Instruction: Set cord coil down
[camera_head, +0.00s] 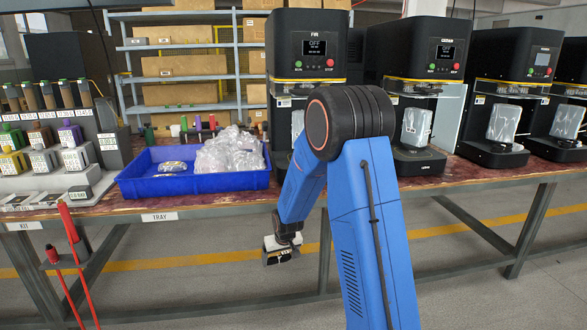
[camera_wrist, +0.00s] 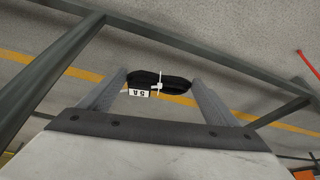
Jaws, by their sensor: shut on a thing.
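The cord coil (camera_wrist: 174,78) is a black bundle with a white tie and a white tag reading "5 A" in the wrist view. It sits between the two grey fingers of my gripper (camera_wrist: 160,84), which is shut on it. In the head view my gripper (camera_head: 281,246) hangs low in front of the table, below the tabletop's front edge. The dark coil (camera_head: 278,260) shows small at its tip, in the air above the floor.
A blue tray (camera_head: 190,187) with clear bags and a small packet stands on the table, above the "TRAY" label (camera_head: 160,217). Parts racks (camera_head: 50,150) stand left. Several black seamers (camera_head: 415,90) line the right. Table legs (camera_head: 325,250) stand near my gripper.

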